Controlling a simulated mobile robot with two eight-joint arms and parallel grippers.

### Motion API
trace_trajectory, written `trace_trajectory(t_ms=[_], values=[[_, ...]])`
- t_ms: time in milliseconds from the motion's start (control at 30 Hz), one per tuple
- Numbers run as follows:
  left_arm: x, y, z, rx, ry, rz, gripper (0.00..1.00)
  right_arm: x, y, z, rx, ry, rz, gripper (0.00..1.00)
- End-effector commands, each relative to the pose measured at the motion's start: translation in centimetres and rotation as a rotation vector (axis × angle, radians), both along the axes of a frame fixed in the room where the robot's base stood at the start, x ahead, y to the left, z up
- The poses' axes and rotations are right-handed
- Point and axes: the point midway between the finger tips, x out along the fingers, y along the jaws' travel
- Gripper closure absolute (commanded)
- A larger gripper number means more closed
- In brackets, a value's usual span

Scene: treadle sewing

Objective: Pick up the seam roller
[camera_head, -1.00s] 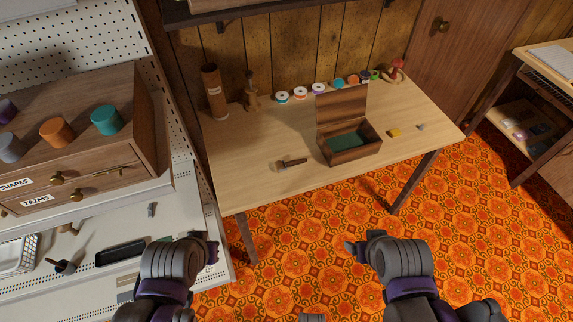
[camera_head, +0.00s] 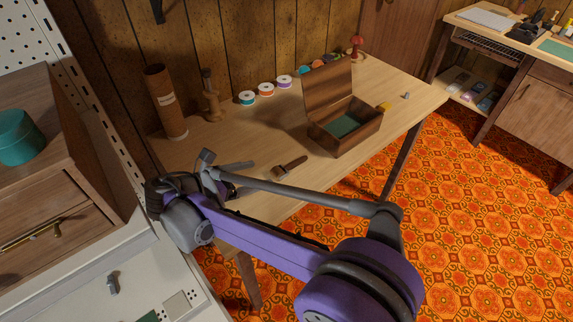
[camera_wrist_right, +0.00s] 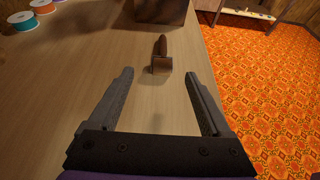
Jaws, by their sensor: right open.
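The seam roller (camera_head: 289,168) lies on the light wooden table (camera_head: 222,142), left of the open wooden box. It has a brown handle and a wider brown head. In the right wrist view the seam roller (camera_wrist_right: 161,56) lies just beyond and between my fingertips, handle pointing away. My right gripper (camera_head: 228,164) is open and empty over the table's left part, left of the roller; its fingers (camera_wrist_right: 160,76) show spread apart in the wrist view. They do not appear to touch the roller. My left gripper is out of view.
The open wooden box (camera_head: 357,143) with a green lining stands right of the roller. Thread spools (camera_head: 266,90), a tall brown cylinder (camera_head: 167,100) and a wooden stand (camera_head: 212,98) line the back. A wooden drawer cabinet (camera_head: 60,190) is at the left. Bare tabletop surrounds the roller.

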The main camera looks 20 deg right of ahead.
Motion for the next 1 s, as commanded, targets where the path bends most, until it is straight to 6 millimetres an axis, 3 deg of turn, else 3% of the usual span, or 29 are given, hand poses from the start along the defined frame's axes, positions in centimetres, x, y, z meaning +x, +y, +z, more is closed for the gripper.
trace_trajectory(t_ms=[367, 600, 867, 1000], values=[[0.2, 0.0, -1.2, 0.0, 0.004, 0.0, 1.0, 0.9, -2.7, -1.7, -0.011, 0.005, 0.003, 0.18], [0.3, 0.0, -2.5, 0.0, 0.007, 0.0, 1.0, 1.8, -5.8, -3.3, -0.01, 0.005, 0.001, 0.18], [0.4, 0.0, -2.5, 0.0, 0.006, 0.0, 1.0, 1.9, -6.2, -3.4, -0.01, 0.004, 0.003, 0.18], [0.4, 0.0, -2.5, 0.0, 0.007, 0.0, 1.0, 1.9, -6.2, -3.4, -0.009, 0.005, 0.003, 0.41]])
